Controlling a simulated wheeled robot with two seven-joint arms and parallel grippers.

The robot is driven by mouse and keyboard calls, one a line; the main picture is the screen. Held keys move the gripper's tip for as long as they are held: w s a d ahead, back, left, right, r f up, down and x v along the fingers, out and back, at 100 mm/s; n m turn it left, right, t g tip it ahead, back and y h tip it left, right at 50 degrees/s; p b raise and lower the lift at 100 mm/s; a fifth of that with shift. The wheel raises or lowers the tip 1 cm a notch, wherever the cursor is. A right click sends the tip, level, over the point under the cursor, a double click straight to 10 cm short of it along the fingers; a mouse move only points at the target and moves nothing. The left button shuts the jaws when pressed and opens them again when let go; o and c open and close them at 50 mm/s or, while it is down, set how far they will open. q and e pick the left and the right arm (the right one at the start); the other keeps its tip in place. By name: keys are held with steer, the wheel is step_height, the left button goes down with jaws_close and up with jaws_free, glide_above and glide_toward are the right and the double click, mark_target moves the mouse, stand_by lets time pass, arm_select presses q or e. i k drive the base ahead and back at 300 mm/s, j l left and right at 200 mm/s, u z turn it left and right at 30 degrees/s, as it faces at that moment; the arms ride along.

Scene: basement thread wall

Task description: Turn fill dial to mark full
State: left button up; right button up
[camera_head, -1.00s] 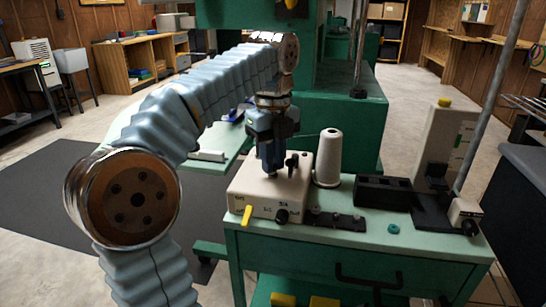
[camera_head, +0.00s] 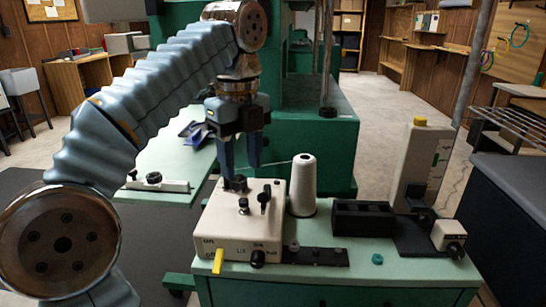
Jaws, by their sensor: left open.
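A cream box (camera_head: 228,219) stands on the green cart top, with its front toward me. The fill dial (camera_head: 257,258) is a small black knob low on its front, with small fraction marks around it. I cannot tell which mark the dial points to. A yellow lever (camera_head: 218,262) sticks out left of the dial beside on/off lettering. Several black knobs and posts rise from the box's top. My left gripper (camera_head: 241,168) points down above the box's back part, open, its two fingers apart with nothing between them. It is well above and behind the dial. My right gripper is out of view.
A white thread cone (camera_head: 303,186) stands right of the box. A black strip (camera_head: 315,256) and teal ring (camera_head: 377,259) lie in front.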

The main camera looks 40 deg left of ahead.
mark_target(258, 258)
steer(key=k+l, duration=0.15)
steer(key=l, duration=0.15)
steer(key=k+l, duration=0.15)
steer(key=l, duration=0.15)
steer(key=k+l, duration=0.1)
steer(key=l, duration=0.2)
steer(key=k+l, duration=0.15)
steer(key=l, duration=0.2)
